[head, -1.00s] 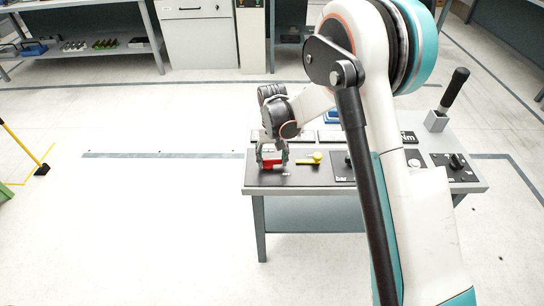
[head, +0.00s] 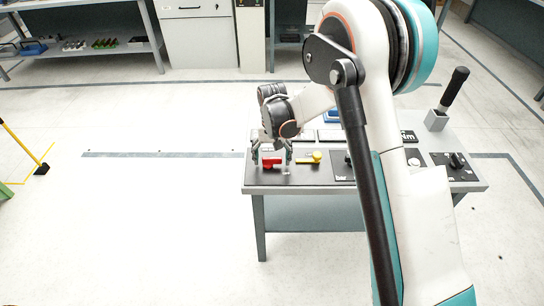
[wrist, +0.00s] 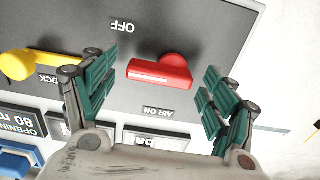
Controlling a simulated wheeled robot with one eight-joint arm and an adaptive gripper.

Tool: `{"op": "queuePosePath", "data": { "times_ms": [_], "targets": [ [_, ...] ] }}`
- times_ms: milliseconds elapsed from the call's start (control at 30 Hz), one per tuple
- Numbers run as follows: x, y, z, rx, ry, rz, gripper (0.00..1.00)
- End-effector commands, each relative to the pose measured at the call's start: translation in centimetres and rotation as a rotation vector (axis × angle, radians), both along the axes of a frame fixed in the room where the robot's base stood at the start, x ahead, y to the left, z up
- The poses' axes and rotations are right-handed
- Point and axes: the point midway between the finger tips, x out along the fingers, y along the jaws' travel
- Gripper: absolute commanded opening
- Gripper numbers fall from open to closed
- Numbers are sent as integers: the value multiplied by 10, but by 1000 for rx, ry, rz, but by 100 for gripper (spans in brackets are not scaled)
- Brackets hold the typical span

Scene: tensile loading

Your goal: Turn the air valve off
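The red air valve handle (wrist: 160,72) sits on a dark panel in the wrist view, its lever lying sideways with a round hub at the right end. White "OFF" lettering is above it in that picture and "AIR ON" below it, both upside down. In the head view the handle (head: 271,161) is at the left end of the bench. My gripper (wrist: 157,90) is open, with one green-padded finger on each side of the handle, apart from it. My gripper also shows over the panel in the head view (head: 272,155).
A yellow handle (wrist: 28,66) labelled with partly hidden "LOCK" lettering lies left of the red one. A blue item (wrist: 18,160) and label plates (wrist: 155,138) are at the lower left and bottom.

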Motion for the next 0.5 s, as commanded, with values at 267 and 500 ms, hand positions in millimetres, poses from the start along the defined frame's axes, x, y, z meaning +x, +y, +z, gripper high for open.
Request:
{"op": "queuePosePath", "data": {
  "times_ms": [267, 500],
  "targets": [
    [0, 0, 6, 0, 0, 1, 78],
    [0, 0, 47, 0, 0, 1, 78]
  ]
}}
